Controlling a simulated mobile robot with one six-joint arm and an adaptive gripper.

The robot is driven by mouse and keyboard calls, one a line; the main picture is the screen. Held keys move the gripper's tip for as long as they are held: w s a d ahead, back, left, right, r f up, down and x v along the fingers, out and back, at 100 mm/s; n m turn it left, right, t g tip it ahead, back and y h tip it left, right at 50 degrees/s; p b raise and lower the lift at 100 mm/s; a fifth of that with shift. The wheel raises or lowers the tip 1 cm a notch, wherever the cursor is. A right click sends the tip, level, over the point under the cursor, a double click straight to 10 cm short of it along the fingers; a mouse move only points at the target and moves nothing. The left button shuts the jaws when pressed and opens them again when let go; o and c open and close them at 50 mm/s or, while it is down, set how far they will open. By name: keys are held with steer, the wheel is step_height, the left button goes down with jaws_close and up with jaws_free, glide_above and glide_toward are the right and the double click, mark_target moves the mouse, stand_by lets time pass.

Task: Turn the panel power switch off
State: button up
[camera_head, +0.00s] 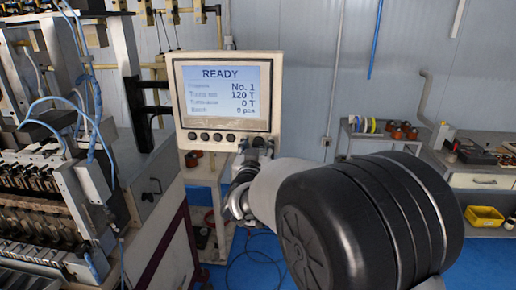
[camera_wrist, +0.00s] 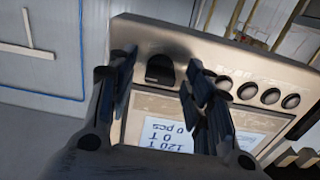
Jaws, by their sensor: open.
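The control panel (camera_head: 277,75) is a beige box with a lit screen (camera_head: 222,92) reading READY, No. 1, 120 T, 0 T and 0 pcs. In the wrist view the panel (camera_wrist: 225,55) appears upside down. The black power switch (camera_wrist: 160,69) shows there between my fingers, at the end of the button row; its on or off position is too small to tell. My gripper (camera_wrist: 159,64) is open and empty, one finger on each side of the switch. In the head view my gripper (camera_head: 250,150) is at the panel's lower right corner and hides the switch.
Several round dark buttons (camera_head: 204,137) sit in a row beside the switch, close to one finger. The winding machine (camera_head: 60,200) stands at the left. A workbench (camera_head: 480,181) with a yellow bin (camera_head: 484,216) is at the right. Blue floor shows between.

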steer(key=shift+c, duration=0.6)
steer(key=c, duration=0.9)
